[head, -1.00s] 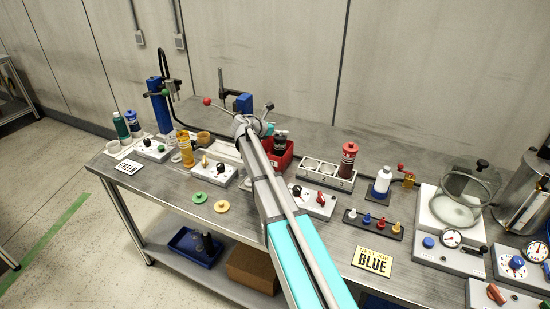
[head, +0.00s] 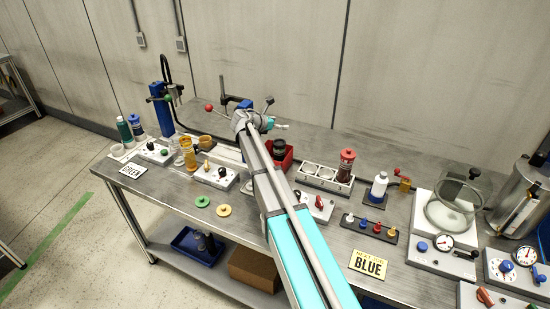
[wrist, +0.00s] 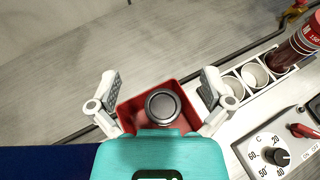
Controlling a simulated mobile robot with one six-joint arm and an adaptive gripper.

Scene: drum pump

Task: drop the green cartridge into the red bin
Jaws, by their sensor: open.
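A red bin (head: 287,163) stands on the bench beyond my forearm. It also shows in the wrist view (wrist: 187,87). A dark cylinder (wrist: 163,108) stands in it, its round top facing up; its side colour is too dark to tell. It also shows in the head view (head: 280,148). My gripper (wrist: 160,78) is open above the bin, with one finger on each side and neither touching the cylinder. A dark green bottle-like cartridge (head: 123,130) stands at the bench's far left, well away from my gripper.
A white rack (head: 318,176) with round holes stands right of the bin, with a red-capped bottle (head: 346,166) in its end. A white dial panel (wrist: 263,150) lies close to the right finger. A blue stand (head: 163,108) and a clamp (head: 238,92) rise behind.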

